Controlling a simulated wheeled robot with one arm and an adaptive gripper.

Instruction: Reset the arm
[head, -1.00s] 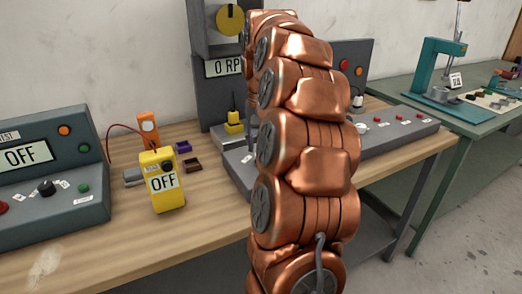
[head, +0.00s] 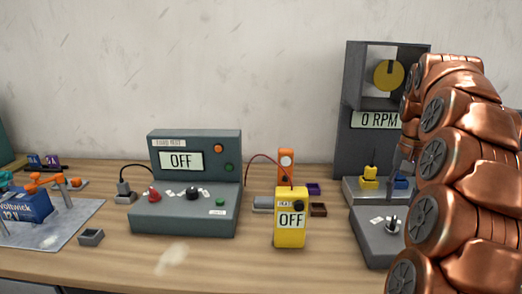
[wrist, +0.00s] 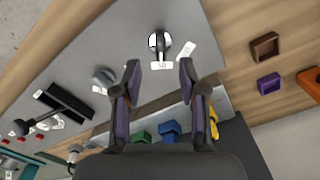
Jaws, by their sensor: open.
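My copper-coloured arm fills the right side of the head view and stands in front of the grey RPM machine. My gripper shows in the wrist view (wrist: 158,85), with its two dark fingers spread apart and nothing between them. It hangs over the grey sloped panel (wrist: 120,40) of that machine. A black knob on a white dial (wrist: 159,42) lies just beyond the fingertips. In the head view the gripper is mostly hidden behind the arm.
The wooden bench (head: 150,262) carries a grey tester reading OFF (head: 185,215) and a yellow meter reading OFF (head: 290,230). The RPM machine (head: 355,150) reads 0 RPM. Blue and green blocks (wrist: 168,128) sit close to the fingers. Bare bench lies in front of the tester.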

